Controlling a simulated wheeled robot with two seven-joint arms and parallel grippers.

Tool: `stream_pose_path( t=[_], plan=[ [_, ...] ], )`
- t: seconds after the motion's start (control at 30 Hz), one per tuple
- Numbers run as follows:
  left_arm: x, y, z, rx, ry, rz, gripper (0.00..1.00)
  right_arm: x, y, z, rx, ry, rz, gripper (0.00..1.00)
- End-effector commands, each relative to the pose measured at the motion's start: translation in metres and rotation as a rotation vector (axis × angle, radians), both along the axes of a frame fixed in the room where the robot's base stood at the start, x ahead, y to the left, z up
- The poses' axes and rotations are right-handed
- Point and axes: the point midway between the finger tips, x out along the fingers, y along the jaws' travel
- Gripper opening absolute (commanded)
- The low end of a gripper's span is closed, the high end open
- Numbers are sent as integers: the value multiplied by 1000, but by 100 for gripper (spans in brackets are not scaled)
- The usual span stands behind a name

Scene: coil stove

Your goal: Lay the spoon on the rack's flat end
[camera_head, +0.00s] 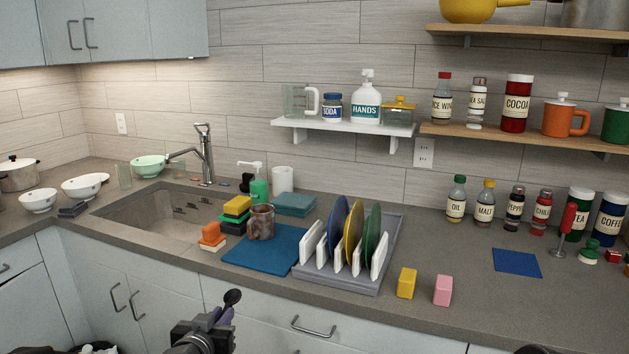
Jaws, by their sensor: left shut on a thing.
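My left gripper (216,320) is at the bottom of the picture, in front of the counter's front edge and below the blue mat. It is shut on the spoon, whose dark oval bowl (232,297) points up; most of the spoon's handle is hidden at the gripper. The grey rack (341,282) stands on the counter to the right of and beyond the gripper, apart from the spoon. White uprights on it hold a blue, a yellow and a green plate on edge. Its bare grey border shows around them.
A blue mat (262,259) with a brown mug (262,222) lies left of the rack. A yellow block (406,283) and a pink block (443,290) stand right of it. The sink (150,211) is at the left. Counter between the pink block and the blue square (516,263) is clear.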

Motion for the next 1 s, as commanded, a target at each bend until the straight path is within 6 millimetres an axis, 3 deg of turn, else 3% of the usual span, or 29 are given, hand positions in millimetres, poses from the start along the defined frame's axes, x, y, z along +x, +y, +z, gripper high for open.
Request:
stream_pose_path(
  t=[0.03, 0.1, 0.3, 0.67, 1.0],
  plan=[
    [-9, 3, -24, 0, 14, 37, 0, 0, 0, 0, 0, 0, 0, 0],
    [-17, 6, -43, 2, 11, 75, 0, 0, 0, 0, 0, 0, 0, 0],
    [-28, 1, -70, 0, 4, 86, 0, 0, 0, 0, 0, 0, 0, 0],
    [-29, 0, -69, -2, 0, 83, 0, 0, 0, 0, 0, 0, 0, 0],
    [-67, 0, -50, -2, -1, 82, 0, 0, 0, 0, 0, 0, 0, 0]
  ],
)
